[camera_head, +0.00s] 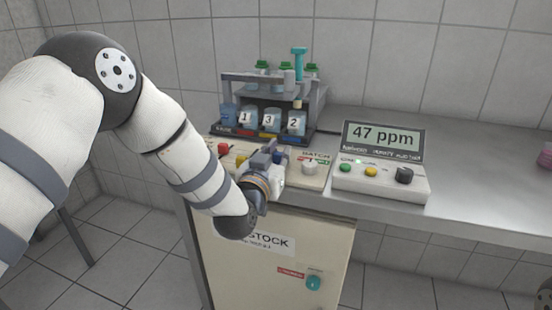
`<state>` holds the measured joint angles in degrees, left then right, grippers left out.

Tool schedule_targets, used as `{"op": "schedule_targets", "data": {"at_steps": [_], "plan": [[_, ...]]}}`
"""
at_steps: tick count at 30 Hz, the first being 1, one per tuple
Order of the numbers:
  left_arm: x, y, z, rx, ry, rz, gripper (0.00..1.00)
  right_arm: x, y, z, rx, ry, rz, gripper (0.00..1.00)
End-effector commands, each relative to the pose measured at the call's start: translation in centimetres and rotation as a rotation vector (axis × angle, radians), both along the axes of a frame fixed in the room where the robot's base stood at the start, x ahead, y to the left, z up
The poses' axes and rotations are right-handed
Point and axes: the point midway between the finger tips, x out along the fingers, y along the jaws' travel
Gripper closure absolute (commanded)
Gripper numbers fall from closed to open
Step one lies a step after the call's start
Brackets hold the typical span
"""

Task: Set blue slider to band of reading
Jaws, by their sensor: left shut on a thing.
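A meter (381,165) on the bench shows "47 ppm" on its grey screen. A beige control panel (318,178) stands left of it, with a red slider knob (223,149) and a yellow slider knob (241,160) at its left. The blue slider (279,157) shows only as a small blue patch by my left gripper (270,157). My left gripper is shut on it at the panel's front; my wrist and fingers hide most of the contact and the slider's scale. My right gripper is not in view.
A rack (262,99) with cartridges numbered 1, 3 and 2 stands behind the panel. A white knob (310,167) sits near the "BATCH" label. The beige cabinet (325,245) below has a teal knob (314,283).

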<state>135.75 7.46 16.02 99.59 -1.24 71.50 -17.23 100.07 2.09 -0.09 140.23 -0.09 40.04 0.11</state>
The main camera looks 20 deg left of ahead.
Motion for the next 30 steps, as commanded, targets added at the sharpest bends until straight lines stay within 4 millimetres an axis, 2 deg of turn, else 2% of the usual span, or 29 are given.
{"op": "schedule_targets", "data": {"at_steps": [4, 5, 7, 8, 15, 18, 20, 27, 30], "plan": [[-0.1, 0.0, -0.2, -0.002, 0.006, 0.0, 1.0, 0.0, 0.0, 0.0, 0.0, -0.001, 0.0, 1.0], [-0.1, 0.0, -0.2, -0.002, 0.006, 0.0, 0.77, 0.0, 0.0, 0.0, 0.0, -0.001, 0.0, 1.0], [-0.1, 0.0, -0.2, -0.001, 0.006, 0.0, 0.62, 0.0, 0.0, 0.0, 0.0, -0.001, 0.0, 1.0], [-0.1, 0.0, -0.2, -0.001, 0.006, 0.0, 0.6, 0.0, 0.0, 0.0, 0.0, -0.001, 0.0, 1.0], [-0.1, 0.0, -0.1, -0.001, 0.004, 0.0, 0.6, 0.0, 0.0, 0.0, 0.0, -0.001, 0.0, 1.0], [-0.8, 0.0, -0.1, -0.001, 0.006, -0.001, 0.6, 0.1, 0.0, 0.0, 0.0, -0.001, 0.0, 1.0], [-1.8, 0.0, -0.1, 0.0, 0.007, -0.001, 0.6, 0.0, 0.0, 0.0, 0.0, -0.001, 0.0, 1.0], [-8.4, 0.2, -0.2, 0.0, 0.009, -0.002, 0.6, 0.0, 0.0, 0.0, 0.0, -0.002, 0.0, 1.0], [-10.4, 0.3, -0.1, 0.0, 0.007, -0.001, 0.6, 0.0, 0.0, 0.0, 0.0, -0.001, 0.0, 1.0]]}}
